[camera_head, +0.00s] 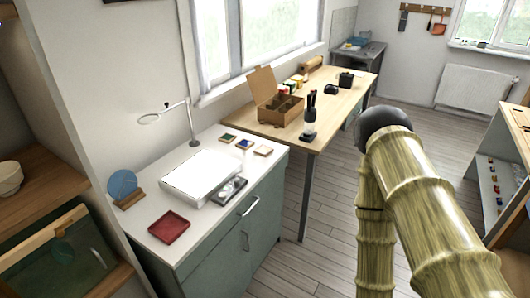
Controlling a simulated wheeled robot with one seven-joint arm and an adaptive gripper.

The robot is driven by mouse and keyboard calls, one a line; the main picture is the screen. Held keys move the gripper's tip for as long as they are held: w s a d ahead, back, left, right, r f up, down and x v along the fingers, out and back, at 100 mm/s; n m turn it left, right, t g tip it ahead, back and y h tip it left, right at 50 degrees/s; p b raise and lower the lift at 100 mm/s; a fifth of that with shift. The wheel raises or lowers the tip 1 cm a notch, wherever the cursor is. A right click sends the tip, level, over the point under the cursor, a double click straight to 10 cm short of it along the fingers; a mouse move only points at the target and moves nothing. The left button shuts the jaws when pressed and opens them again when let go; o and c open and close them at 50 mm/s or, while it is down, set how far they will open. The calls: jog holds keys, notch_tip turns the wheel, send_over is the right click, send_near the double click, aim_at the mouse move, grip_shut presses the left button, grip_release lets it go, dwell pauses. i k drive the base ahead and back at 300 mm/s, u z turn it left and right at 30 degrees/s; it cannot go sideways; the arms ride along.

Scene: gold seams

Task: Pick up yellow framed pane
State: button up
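Three small square framed panes lie flat in a row at the back right of the white cabinet top. The left one (228,138) looks dark with a light edge, and the middle one (245,144) has a blue centre. The right one (263,151) has a pale centre with a tan-orange edge. They are too small to tell surely which frame is yellow. My arm (425,200) rises at the right, bends at a black joint, and runs down out of the picture. My gripper is not in view, and nothing shows near the panes.
The cabinet top (188,240) also bears a bright white panel (200,175), a red tray (169,227), a blue disc (123,185) and a magnifier lamp (190,125). A wooden table (335,105) with an open cardboard box (278,110) stands behind. Floor (325,205) is clear between cabinet and arm.

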aim_at(263, 150)
jog(key=k, duration=0.65)
jog(key=z, duration=0.45)
jog(key=i, duration=1.75)
jog(key=u, duration=0.7)
